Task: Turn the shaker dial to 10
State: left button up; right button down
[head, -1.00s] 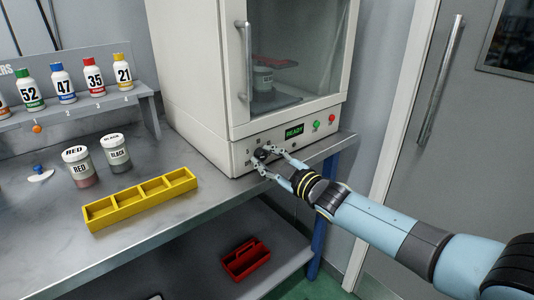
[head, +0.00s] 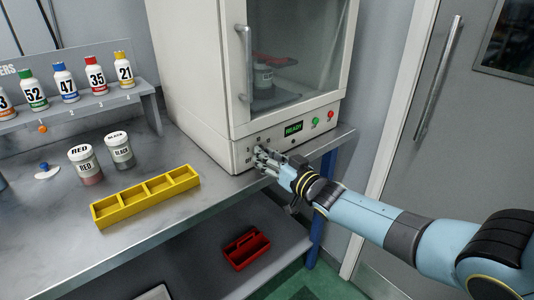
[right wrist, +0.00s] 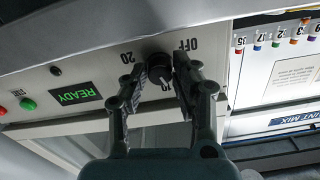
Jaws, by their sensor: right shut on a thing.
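The shaker (head: 285,70) is a tall white cabinet with a glass door. Its front panel has a lit green READY display (head: 293,130), which shows upside down in the right wrist view (right wrist: 75,94). The black dial (right wrist: 158,64) sits on this panel, with OFF, 20 and partly covered 10 markings around it. My right gripper (head: 261,158) is at the panel's lower left, its fingers closed on both sides of the dial; they mostly hide the dial in the head view. My left gripper is not in view.
Green (head: 315,122) and red (head: 331,115) buttons sit right of the display. A yellow divided tray (head: 146,213) and RED (head: 85,168) and BLACK (head: 119,152) jars stand left on the bench. A red caddy (head: 246,252) lies on the shelf below.

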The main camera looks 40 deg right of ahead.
jog(key=shift+s+f+m+p, duration=0.15)
jog(key=shift+m+p, duration=0.2)
jog(key=shift+m, duration=1.65)
jog(key=c, duration=1)
grip_release()
jog(key=s, duration=0.8)
jog(key=s+d, duration=0.1)
jog(key=s, duration=0.2)
jog(key=shift+s, duration=0.4)
